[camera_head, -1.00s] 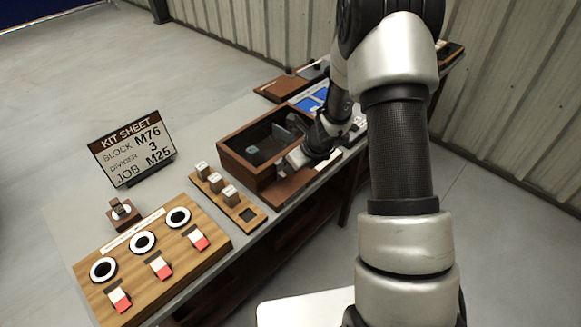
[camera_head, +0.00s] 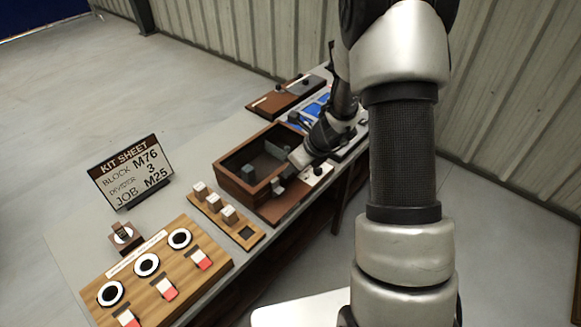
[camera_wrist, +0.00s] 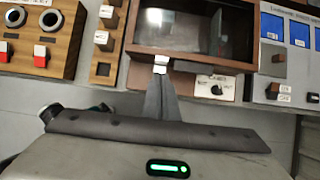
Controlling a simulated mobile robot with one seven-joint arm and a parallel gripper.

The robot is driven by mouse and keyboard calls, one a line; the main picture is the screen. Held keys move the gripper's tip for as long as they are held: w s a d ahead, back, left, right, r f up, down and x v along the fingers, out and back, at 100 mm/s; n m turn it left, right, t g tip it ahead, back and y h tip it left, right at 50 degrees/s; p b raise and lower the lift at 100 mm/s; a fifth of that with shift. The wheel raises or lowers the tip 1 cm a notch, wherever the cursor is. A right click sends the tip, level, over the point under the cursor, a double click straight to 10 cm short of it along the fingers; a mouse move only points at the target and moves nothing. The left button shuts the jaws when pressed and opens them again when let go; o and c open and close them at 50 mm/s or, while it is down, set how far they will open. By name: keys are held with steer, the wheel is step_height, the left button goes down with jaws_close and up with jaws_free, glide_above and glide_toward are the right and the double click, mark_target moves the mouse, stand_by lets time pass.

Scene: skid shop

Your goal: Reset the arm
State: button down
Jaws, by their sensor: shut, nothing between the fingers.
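My gripper (camera_head: 280,184) is at the near right edge of an open brown wooden box (camera_head: 222,173) in the head view. In the wrist view my gripper (camera_wrist: 161,66) has its fingers together, with nothing seen between them, in front of the box's near wall (camera_wrist: 200,58). My arm reaches over from the right and hides part of the bench behind it.
A kit sheet sign (camera_head: 130,172) reads BLOCK M76, DIVIDER 3, JOB M25. A wooden panel (camera_head: 190,285) with round dials and red-white switches is at the front. A block rack (camera_head: 246,234) lies beside the box. Blue-labelled panels (camera_wrist: 298,34) are right of it.

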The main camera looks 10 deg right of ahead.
steer(key=s+a+r+n, duration=0.3)
steer(key=s+r+n, duration=0.4)
steer(key=r, duration=0.4)
steer(key=s+a+r+n, duration=0.4)
steer(key=r+n, duration=0.5)
steer(key=r, duration=0.1)
steer(key=s+d+r+n+h, duration=0.1)
steer(key=s+d+r+n, duration=0.2)
steer(key=s+n, duration=0.3)
steer(key=s+d+r+n+h, duration=0.2)
steer(key=s+n, duration=0.4)
steer(key=s, duration=0.4)
step_height(320, 180, up, 2)
steer(key=shift+s+d+n+t+h, duration=0.2)
steer(key=shift+d+n+t+h, duration=0.15)
steer(key=shift+d, duration=0.2)
